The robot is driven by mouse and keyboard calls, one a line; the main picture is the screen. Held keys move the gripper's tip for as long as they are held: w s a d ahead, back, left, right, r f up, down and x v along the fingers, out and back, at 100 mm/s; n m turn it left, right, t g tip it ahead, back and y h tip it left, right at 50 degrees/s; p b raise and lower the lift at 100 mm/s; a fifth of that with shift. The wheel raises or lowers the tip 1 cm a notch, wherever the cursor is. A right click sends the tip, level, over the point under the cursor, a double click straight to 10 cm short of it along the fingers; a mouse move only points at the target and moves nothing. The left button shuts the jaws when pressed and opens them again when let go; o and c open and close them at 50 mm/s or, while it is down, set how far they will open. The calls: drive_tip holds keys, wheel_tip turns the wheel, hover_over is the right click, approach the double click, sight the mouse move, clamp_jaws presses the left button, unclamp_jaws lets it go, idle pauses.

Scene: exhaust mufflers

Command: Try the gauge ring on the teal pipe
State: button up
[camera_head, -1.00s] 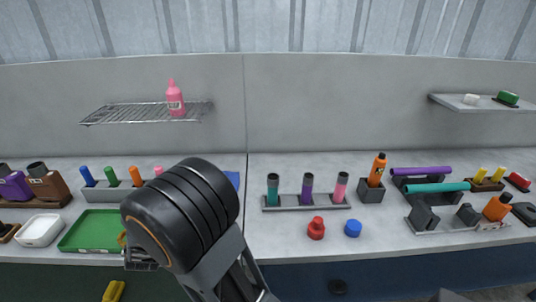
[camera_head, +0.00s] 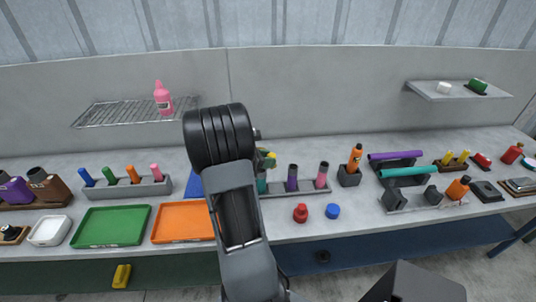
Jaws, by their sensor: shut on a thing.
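The upright teal pipe (camera_head: 262,186) stands at the left end of a grey rack, partly hidden by my arm. A small yellow and green piece, which looks like my gripper (camera_head: 267,155) with the gauge ring (camera_head: 272,161), shows just right of my arm at the pipe's top. Most of my gripper is hidden behind my arm. It is shut on the ring. I cannot tell whether the ring is around the pipe or above it. Another teal pipe (camera_head: 407,172) lies flat on a holder to the right.
Purple (camera_head: 292,178) and pink (camera_head: 322,175) pipes stand close by in the same rack (camera_head: 310,193). Red (camera_head: 300,213) and blue (camera_head: 333,211) caps lie in front. Green (camera_head: 110,226) and orange (camera_head: 183,222) trays are left. An orange bottle (camera_head: 355,157) stands right of the rack.

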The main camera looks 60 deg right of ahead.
drive_tip(key=shift+s+d+f, duration=0.1)
drive_tip(key=shift+s, duration=0.25)
drive_tip(key=shift+f+b, duration=2.4)
drive_tip(key=shift+f, duration=0.45)
drive_tip(key=shift+w, duration=0.1)
drive_tip(key=shift+f+b, duration=0.4)
drive_tip(key=shift+f, duration=0.15)
